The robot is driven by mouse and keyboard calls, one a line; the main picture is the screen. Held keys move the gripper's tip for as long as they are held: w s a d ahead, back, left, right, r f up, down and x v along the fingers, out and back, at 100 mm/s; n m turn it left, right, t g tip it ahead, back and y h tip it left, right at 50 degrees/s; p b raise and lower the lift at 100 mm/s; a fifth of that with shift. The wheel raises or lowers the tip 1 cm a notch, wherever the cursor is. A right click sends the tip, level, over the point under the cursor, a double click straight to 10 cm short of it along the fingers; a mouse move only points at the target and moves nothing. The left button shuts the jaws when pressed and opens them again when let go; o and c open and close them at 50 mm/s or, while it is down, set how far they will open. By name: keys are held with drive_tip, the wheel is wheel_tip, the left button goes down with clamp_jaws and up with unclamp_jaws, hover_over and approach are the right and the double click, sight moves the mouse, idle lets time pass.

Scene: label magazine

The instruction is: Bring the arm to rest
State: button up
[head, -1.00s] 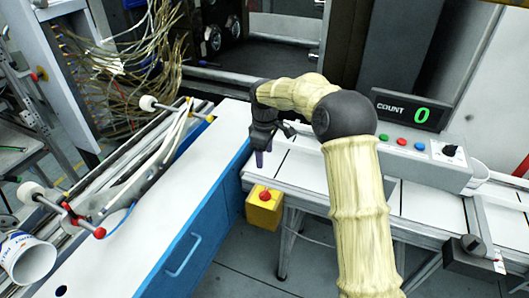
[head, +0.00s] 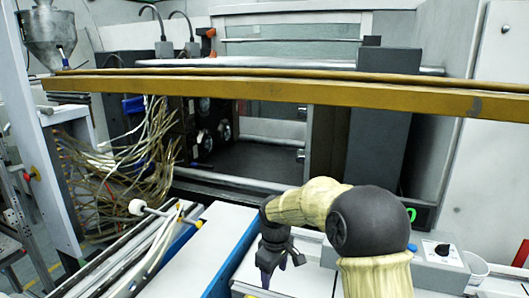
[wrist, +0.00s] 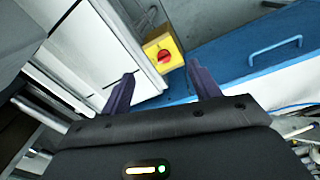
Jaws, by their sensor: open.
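My gripper (head: 273,275) hangs at the end of my bent arm, pointing down, at the left end of the white-topped bench (head: 310,280) in the head view. In the wrist view my gripper (wrist: 160,92) shows two dark fingers spread apart with nothing between them. A yellow box with a red knob (wrist: 163,50) lies beyond the fingertips, apart from them. My arm covers part of the bench and most of the green counter display.
A yellow beam (head: 300,90) crosses the head view. A blue cabinet with a handle (wrist: 270,50) stands beside the bench. Tangled cables (head: 110,165) hang at the left. A control box with a black knob (head: 441,250) is right of my arm.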

drive_tip(key=s+d+r+m+t+p, duration=0.1)
drive_tip(key=s+d+m, duration=0.4)
drive_tip(key=s, duration=0.5)
drive_tip(key=s+d+m+p, duration=0.1)
drive_tip(key=s+d+m, duration=0.4)
drive_tip(key=s, duration=0.6)
drive_tip(key=d, duration=0.2)
drive_tip(key=shift+s+d+r+m+t, duration=0.15)
drive_tip(key=shift+d+r+m+t, duration=0.15)
drive_tip(key=shift+r+t, duration=0.1)
drive_tip(key=shift+c, duration=0.4)
drive_tip(key=c, duration=0.4)
drive_tip(key=shift+d, duration=0.15)
drive_tip(key=shift+c, duration=0.4)
